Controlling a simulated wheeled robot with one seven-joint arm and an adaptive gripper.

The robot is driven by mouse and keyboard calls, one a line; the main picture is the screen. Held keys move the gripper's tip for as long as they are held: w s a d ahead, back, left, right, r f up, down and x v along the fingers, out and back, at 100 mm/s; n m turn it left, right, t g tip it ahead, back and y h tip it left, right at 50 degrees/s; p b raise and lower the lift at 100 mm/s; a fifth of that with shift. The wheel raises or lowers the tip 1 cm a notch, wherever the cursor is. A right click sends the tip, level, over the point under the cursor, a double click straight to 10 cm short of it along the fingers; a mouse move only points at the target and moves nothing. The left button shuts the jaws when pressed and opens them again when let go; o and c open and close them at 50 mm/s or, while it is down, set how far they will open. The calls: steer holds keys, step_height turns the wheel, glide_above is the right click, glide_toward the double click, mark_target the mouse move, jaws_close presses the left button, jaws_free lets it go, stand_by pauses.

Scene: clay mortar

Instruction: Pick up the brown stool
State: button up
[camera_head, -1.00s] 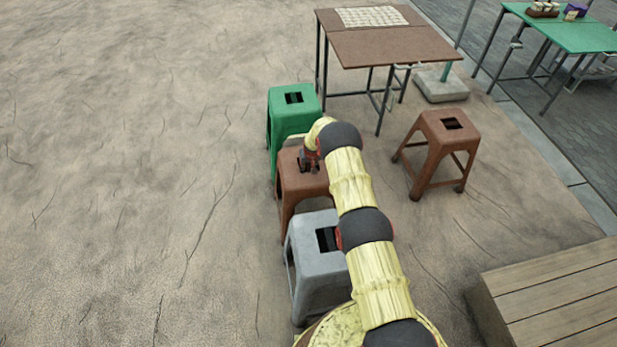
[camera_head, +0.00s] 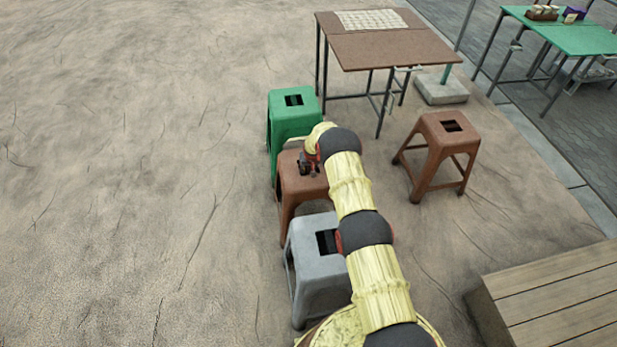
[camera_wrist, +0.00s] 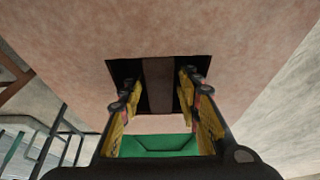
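A brown stool (camera_head: 296,186) stands upright between a green stool (camera_head: 291,108) and a grey stool (camera_head: 312,262). My gripper (camera_head: 308,167) is over its seat, at the seat slot. In the wrist view the brown seat (camera_wrist: 215,40) fills the upper part, with a dark slot crossed by a central bar (camera_wrist: 158,75). My gripper (camera_wrist: 160,92) is open there, its fingers at the slot on either side of the bar, with gaps visible. How deep the fingertips reach is hard to tell. My arm hides the stool's right part in the head view.
A second brown stool (camera_head: 440,150) stands apart on the right. A brown-topped table (camera_head: 390,48) is behind, a green table (camera_head: 570,33) at far right. A wooden platform (camera_head: 560,300) is at lower right. Open ground (camera_head: 120,170) lies to the left.

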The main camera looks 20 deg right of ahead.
steer(key=shift+c, duration=0.2)
steer(key=c, duration=0.8)
jaws_close()
steer(key=shift+w+r, duration=0.1)
